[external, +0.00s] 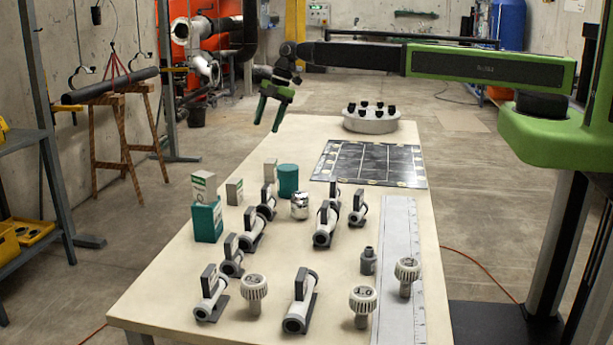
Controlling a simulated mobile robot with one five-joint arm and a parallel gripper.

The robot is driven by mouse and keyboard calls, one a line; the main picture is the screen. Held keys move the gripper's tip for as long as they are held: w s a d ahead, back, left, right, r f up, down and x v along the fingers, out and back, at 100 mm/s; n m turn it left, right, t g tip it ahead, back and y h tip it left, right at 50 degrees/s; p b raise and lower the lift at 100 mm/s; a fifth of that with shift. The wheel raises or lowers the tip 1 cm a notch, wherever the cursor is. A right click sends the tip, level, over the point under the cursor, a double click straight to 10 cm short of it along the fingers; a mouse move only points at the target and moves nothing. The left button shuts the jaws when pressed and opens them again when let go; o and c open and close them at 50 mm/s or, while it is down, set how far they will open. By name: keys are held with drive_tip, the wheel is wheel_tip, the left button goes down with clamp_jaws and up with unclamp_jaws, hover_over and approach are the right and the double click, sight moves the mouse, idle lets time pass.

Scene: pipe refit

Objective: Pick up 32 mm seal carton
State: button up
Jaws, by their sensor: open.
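Several cartons stand at the left side of the table. A white and green carton (204,187) is behind or on a teal carton (207,222); I cannot tell which. The labels are too small to read, so I cannot tell which is the 32 mm seal carton. My gripper (267,126) is open and empty, pointing down, high near the table's far left edge and apart from the cartons.
A teal round container (288,180) and a silver can (299,206) stand close to the cartons. Several pipe valves (325,226) and ribbed white knobs (254,289) fill the front. A dark gridded mat (370,163) and a grey holder (371,121) are at the back.

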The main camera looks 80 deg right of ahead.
sight(271, 170)
drive_tip(key=s+a+r+n+g+h+p, duration=0.2)
drive_tip(key=s+a+r+n+g, duration=0.15)
drive_tip(key=a, duration=0.45)
drive_tip(key=shift+n, duration=0.35)
drive_tip(key=f+b, duration=1.1)
drive_tip(key=f, duration=0.1)
drive_tip(key=f+b, duration=0.6)
drive_tip(key=shift+w+b, duration=0.3)
drive_tip(key=shift+b, duration=0.05)
drive_tip(key=shift+r, duration=0.1)
drive_tip(key=shift+c, duration=0.3)
clamp_jaws()
